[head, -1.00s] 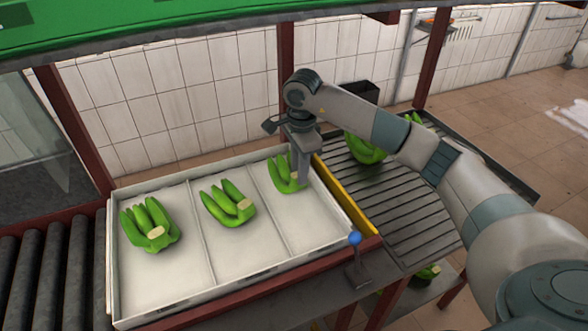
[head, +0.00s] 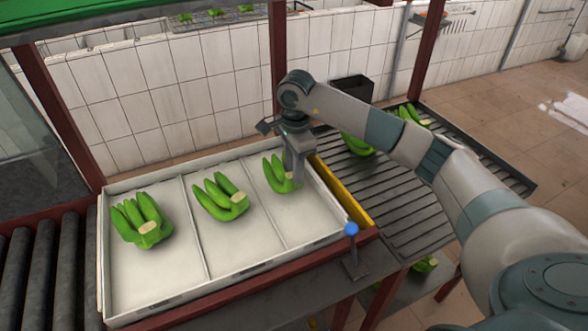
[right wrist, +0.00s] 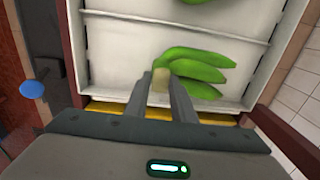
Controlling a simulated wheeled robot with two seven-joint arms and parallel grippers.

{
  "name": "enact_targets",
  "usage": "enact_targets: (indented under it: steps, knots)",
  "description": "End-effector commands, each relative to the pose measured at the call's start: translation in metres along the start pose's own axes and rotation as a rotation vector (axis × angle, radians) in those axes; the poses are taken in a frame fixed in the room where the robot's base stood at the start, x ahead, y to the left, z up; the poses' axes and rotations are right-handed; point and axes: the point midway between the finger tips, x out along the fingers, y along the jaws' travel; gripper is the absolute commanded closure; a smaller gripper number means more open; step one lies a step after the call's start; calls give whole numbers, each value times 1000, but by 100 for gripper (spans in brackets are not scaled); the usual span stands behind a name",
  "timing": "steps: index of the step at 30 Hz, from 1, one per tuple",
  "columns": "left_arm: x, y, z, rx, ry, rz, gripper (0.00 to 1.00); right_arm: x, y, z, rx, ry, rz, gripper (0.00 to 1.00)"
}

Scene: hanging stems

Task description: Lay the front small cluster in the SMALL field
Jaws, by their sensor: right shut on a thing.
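A small green banana cluster (head: 276,175) is in the right compartment of the white tray (head: 255,272), near its back; it also shows in the right wrist view (right wrist: 205,68). My right gripper (head: 297,182) is shut on the pale crown of this cluster, with the fingers from its right side pointing down. In the right wrist view, the fingers (right wrist: 163,98) stand on either side of the crown. Whether the cluster touches the tray floor is unclear. A cluster (head: 221,199) lies in the middle compartment and a larger one (head: 142,222) in the left. My left gripper is out of view.
A slatted conveyor (head: 400,195) right of the tray carries more green bananas (head: 357,144), partly behind my arm. A yellow strip (head: 343,194) runs along the tray's right side. A blue-knobbed lever (head: 351,230) stands at the front right corner. Dark rollers (head: 45,265) lie to the left.

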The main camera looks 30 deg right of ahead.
Motion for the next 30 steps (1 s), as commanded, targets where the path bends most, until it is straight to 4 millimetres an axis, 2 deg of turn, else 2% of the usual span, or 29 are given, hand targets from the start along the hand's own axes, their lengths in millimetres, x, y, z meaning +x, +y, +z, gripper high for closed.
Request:
enact_targets:
  steps: [6,30]
  knots:
    - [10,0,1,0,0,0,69,9,-1,0,1,-1,-4,100]
    - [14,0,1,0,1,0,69,14,0,0,1,-2,-3,100]
